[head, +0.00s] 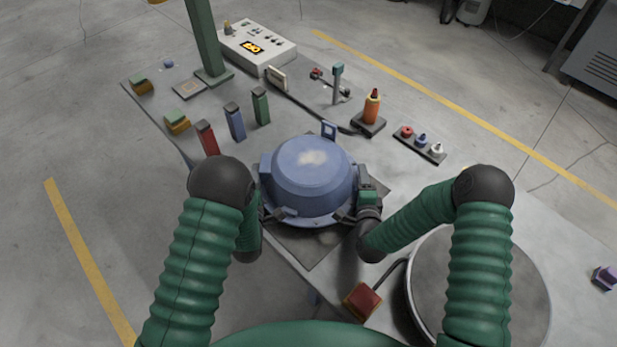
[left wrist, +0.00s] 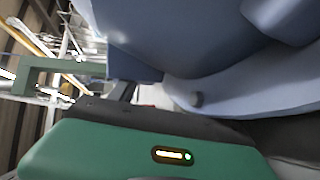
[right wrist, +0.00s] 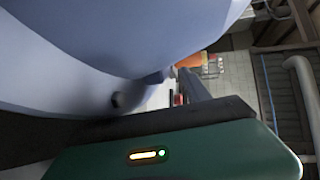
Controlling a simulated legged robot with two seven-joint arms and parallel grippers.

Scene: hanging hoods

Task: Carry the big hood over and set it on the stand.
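The big hood (head: 312,170) is a blue dome with a worn pale patch on top and a wide rim. It is over a dark square plate (head: 318,248); I cannot tell whether it rests there or is slightly raised. My left gripper (head: 280,213) is at its near left rim and my right gripper (head: 346,214) at its near right rim. The hood's blue side fills much of the left wrist view (left wrist: 160,35) and right wrist view (right wrist: 120,40). The fingers are mostly hidden, so their closure is unclear. I cannot tell which thing is the stand.
A round grey disc (head: 525,290) lies at the right, with a red pedal box (head: 362,301) beside it. Behind the hood are a green post (head: 205,40), a white control box (head: 258,48), coloured blocks (head: 235,121) and an orange cone-like piece (head: 372,107).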

